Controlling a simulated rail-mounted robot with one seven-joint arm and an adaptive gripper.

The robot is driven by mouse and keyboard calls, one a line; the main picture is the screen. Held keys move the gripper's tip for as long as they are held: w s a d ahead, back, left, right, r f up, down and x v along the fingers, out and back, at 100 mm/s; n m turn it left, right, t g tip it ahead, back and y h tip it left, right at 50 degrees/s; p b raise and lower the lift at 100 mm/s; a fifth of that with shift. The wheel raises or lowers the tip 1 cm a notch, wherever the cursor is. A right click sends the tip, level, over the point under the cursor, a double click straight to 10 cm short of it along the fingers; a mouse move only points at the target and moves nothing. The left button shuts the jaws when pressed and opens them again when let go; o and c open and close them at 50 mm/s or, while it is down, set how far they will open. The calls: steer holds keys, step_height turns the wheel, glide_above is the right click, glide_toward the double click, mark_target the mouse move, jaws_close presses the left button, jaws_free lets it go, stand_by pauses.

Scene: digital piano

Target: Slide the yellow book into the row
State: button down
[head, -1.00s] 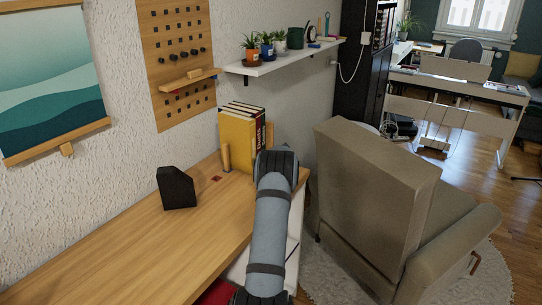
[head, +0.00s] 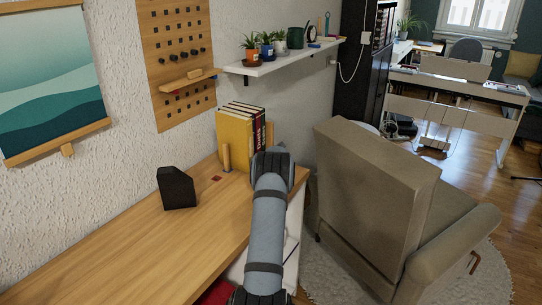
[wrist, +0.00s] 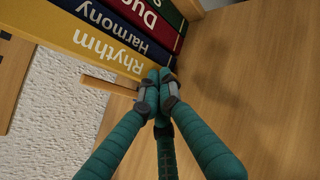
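The yellow book (head: 235,140) stands upright at the left end of a short row of books at the table's far end. In the wrist view its spine reads "Rhythm" (wrist: 85,38), beside the blue "Harmony" book (wrist: 125,32), a red book (wrist: 155,22) and a green book (wrist: 188,8). My gripper (wrist: 158,88) has its fingertips together, with nothing seen between them. The tips are at the lower end of the yellow spine; they hide its corner, and I cannot tell whether they touch it. In the head view my arm hides the fingers.
A wooden post (head: 226,158) stands close to the yellow book's cover. A black angular block (head: 177,188) sits on the wooden table (head: 130,240), which is otherwise mostly clear. A beige armchair (head: 370,200) stands right of the table. A wall shelf (head: 280,62) with pots hangs above.

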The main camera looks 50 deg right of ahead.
steer(key=shift+w+a, duration=0.1)
steer(key=shift+w, duration=0.3)
steer(key=shift+s+f, duration=0.1)
steer(key=shift+s, duration=0.4)
steer(key=shift+s+d+b, duration=0.2)
steer(key=shift+s+b, duration=0.25)
steer(key=shift+s, duration=0.6)
steer(key=shift+s+d+b, duration=0.15)
steer(key=shift+s+b, duration=0.25)
steer(key=shift+s, duration=0.65)
steer(key=w, duration=0.1)
steer(key=w+p, duration=0.1)
steer(key=w, duration=0.1)
steer(key=w+p, duration=0.1)
steer(key=w, duration=0.1)
steer(key=shift+a, duration=0.3)
steer(key=shift+s, duration=0.25)
